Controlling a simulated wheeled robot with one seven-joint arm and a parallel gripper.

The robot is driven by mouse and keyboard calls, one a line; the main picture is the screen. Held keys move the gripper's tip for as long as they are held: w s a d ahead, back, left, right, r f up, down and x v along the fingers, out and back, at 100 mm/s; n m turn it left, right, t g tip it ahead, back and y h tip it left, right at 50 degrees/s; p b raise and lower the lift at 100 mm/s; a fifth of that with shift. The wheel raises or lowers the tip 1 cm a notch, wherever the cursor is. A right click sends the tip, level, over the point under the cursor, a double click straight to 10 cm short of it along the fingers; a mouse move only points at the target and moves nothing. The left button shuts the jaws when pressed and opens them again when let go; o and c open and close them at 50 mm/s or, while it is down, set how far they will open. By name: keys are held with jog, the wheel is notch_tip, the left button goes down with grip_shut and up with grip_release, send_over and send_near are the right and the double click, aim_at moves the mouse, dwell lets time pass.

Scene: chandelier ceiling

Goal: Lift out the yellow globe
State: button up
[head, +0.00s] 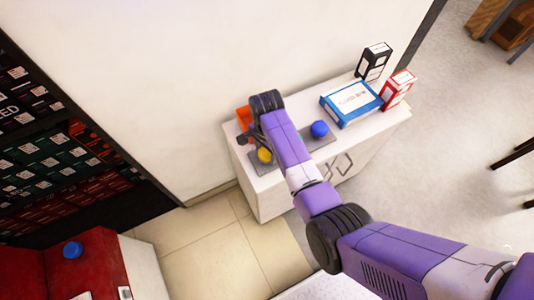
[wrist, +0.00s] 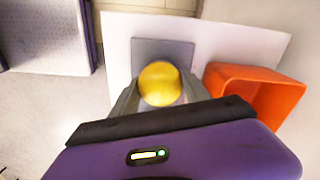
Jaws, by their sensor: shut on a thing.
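The yellow globe (wrist: 160,84) is a round ball between the two fingers of my gripper (wrist: 159,92) in the wrist view. The fingers are shut on its sides. A grey square plate (wrist: 178,49) lies behind or under it on the white cabinet top; I cannot tell whether the globe touches the plate. In the head view the globe (head: 265,155) shows at the left end of the cabinet, beside my purple arm, with a grey plate around it.
An orange bin (wrist: 254,88) stands right beside my gripper in the wrist view. On the white cabinet (head: 355,124) are a blue ball (head: 319,129), a blue-and-white box (head: 351,103), a red-and-white box (head: 398,90) and a black box (head: 373,61). A wall rises behind the cabinet.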

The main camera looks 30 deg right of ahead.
jog(key=shift+r, duration=0.15)
jog(key=shift+c, duration=0.2)
notch_tip(320, 180, up, 20)
jog(key=p, duration=0.4)
jog(key=shift+f, duration=0.25)
